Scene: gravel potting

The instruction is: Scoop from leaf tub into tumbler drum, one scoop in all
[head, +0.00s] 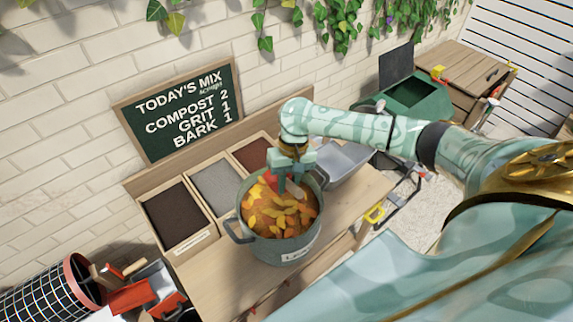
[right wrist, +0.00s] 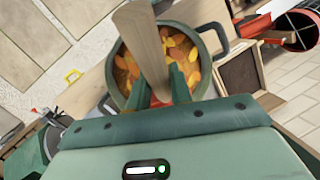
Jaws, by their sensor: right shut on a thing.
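The leaf tub (head: 284,248) is a grey-green round pot with side handles, full of orange and yellow leaves, on the wooden bench. It also shows in the right wrist view (right wrist: 118,92). My right gripper (head: 290,180) is over the tub, shut on a wooden handle (right wrist: 146,40), seemingly the scoop's. A black mesh drum with a reddish rim (head: 77,278), seemingly the tumbler drum, lies at the lower left. Its rim also shows in the right wrist view (right wrist: 291,39). My left gripper is out of view.
Wooden bins of dark compost (head: 174,214), grey grit (head: 214,184) and reddish bark (head: 250,152) line the bench's back. A grey basin (head: 345,158) stands right of the tub. Red parts (head: 132,297) lie by the drum. A green open bin (head: 418,100) stands far right.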

